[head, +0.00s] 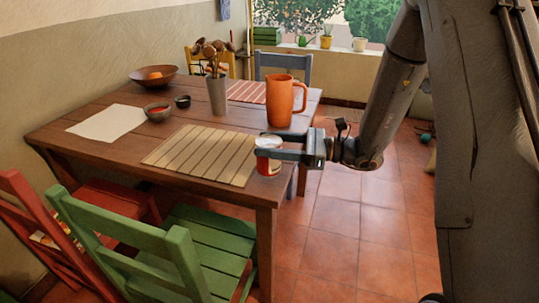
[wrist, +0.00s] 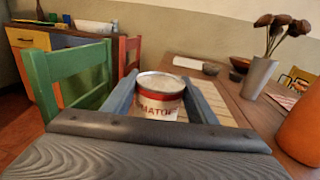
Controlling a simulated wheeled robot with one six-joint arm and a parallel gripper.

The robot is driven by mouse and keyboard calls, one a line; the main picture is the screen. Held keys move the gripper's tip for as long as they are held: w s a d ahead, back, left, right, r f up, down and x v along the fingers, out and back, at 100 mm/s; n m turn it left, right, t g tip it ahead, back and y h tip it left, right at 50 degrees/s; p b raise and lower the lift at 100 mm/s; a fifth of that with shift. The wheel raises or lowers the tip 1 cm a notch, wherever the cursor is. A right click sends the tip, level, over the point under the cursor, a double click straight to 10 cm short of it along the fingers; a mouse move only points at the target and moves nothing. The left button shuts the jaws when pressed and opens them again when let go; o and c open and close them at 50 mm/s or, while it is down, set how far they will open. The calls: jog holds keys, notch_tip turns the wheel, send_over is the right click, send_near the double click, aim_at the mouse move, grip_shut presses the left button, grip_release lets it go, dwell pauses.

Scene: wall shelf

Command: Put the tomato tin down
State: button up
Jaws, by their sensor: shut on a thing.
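The tomato tin (head: 269,164) is white and red with a pale metal top. It is upright at the right edge of the wooden table (head: 120,103), by the corner of the slatted place mat (head: 205,158). My gripper (head: 277,155) reaches in from the right and is shut on the tin. In the wrist view the tin (wrist: 160,98) stands between the two fingers, its label partly readable. The tin's lower part is hidden there, and I cannot tell whether its base touches the table.
An orange pitcher (head: 280,101) and a grey vase (head: 217,96) with dried flowers stand behind the tin. Small bowls, a white sheet (head: 106,121) and a brown fruit bowl (head: 153,75) are farther left. A green chair (head: 205,240) and a red chair (head: 110,198) stand at the front.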

jog(key=shift+f, duration=1.6)
jog(key=o, duration=1.4)
jog(key=shift+f, duration=0.1)
